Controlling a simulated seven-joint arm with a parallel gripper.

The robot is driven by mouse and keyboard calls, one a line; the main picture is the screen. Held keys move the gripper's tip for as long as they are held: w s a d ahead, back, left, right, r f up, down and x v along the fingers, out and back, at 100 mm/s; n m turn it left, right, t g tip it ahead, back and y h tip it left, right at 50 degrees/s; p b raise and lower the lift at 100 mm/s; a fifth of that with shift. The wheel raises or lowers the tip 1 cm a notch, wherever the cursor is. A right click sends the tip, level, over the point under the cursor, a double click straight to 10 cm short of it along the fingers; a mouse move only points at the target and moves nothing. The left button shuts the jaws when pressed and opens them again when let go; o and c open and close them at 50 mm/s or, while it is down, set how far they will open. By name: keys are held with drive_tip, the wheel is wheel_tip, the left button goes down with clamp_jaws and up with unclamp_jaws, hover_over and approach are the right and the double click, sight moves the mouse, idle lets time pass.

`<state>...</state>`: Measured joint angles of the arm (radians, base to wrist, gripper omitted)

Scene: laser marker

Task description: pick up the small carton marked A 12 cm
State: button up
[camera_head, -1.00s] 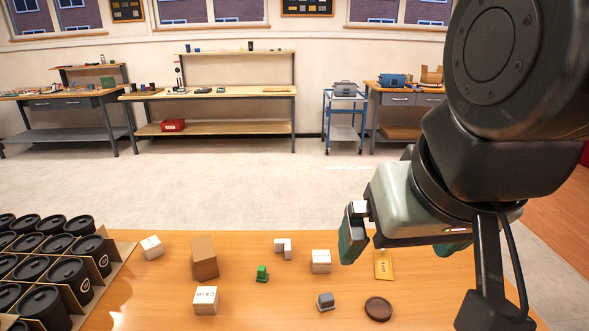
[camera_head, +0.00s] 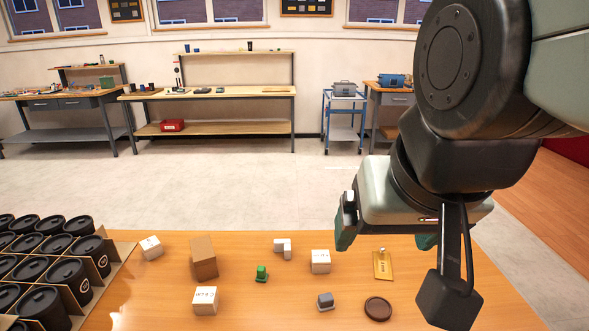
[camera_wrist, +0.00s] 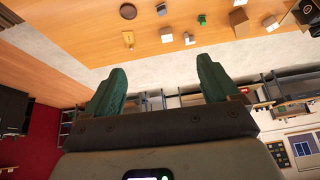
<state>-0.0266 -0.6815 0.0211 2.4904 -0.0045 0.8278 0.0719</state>
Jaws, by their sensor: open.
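Three small white cartons stand on the wooden table: one at the back left (camera_head: 151,247), one at the front (camera_head: 205,301) and one right of the middle (camera_head: 320,262). Each has dark marking on it, too small to read surely, so I cannot tell which is marked A 12 cm. The right carton also shows in the wrist view (camera_wrist: 166,34). My gripper (camera_head: 384,246) is open and empty, above the table's far right part, to the right of the right carton. In the wrist view my gripper (camera_wrist: 162,65) has both green fingers spread with nothing between them.
A brown box (camera_head: 203,258), green piece (camera_head: 262,274), white stepped block (camera_head: 283,248), grey block (camera_head: 325,301), yellow tag (camera_head: 382,265) and brown disc (camera_head: 378,308) lie among the cartons. A divided crate (camera_head: 120,252) of black-lidded cups fills the left. Bare table (camera_head: 150,300) lies between.

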drive_tip(key=w+a+f+m+t+y, duration=0.1)
drive_tip(key=w+f+m, duration=0.5)
drive_tip(key=w+f, duration=0.4)
drive_tip(key=w+a+f+m+t, duration=0.1)
drive_tip(key=w+f+m, duration=0.6)
drive_tip(key=w, duration=0.6)
drive_tip(key=m+t+h, duration=0.1)
drive_tip(key=m+t, duration=0.5)
drive_tip(key=m, duration=1.7)
approach(321, 258)
drive_tip(key=shift+s+d+r, duration=0.1)
drive_tip(key=shift+s+r, duration=0.25)
drive_tip(key=shift+s, duration=0.25)
drive_tip(key=shift+w+d+f, duration=0.1)
drive_tip(key=shift+w, duration=0.15)
drive_tip(key=x, duration=0.4)
drive_tip(key=shift+w+f, duration=0.2)
drive_tip(key=shift+w, duration=0.1)
drive_tip(key=shift+x, duration=2.75)
